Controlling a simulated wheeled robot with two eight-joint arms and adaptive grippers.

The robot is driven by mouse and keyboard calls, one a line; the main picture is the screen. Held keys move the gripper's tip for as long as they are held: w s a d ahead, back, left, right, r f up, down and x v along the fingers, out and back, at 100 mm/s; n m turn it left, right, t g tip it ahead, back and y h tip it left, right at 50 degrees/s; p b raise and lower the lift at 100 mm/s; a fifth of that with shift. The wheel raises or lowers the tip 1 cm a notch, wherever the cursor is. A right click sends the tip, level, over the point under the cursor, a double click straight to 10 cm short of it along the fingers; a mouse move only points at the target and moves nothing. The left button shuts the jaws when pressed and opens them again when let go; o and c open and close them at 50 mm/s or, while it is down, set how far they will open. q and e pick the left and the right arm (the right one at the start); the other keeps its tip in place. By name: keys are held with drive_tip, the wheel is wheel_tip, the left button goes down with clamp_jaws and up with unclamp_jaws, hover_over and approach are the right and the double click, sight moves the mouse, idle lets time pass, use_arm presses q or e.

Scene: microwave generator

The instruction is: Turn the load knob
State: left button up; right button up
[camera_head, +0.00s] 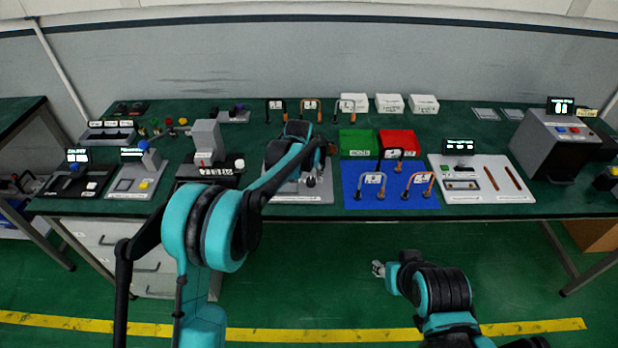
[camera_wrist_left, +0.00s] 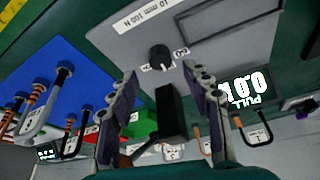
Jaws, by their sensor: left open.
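The test device (camera_head: 297,198) is a grey panel on the bench, partly covered by my left arm. Its round black knob (camera_wrist_left: 160,58) sits on the panel between small white labels in the left wrist view. It also shows as a small dark dot (camera_head: 310,182) in the head view. My left gripper (camera_wrist_left: 160,80) is open, its two fingers spread on either side below the knob, apart from it. A black block (camera_wrist_left: 171,112) stands between the fingers. In the head view the left gripper (camera_head: 320,150) is over the device. My right gripper (camera_head: 378,269) is low over the floor, away from the bench.
A lit display (camera_wrist_left: 245,92) reads 0.0 PULL beside the right finger. A blue mat (camera_head: 350,200) with hooked handles lies right of the device, with green (camera_head: 356,143) and red (camera_head: 398,140) trays behind. A grey block device (camera_head: 207,140) stands to the left.

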sight(311, 180)
use_arm(q)
drive_tip(key=b+x, duration=0.1)
drive_tip(key=x, duration=0.4)
drive_tip(key=shift+w+f, duration=0.15)
drive_tip(key=shift+f, duration=0.1)
clamp_jaws()
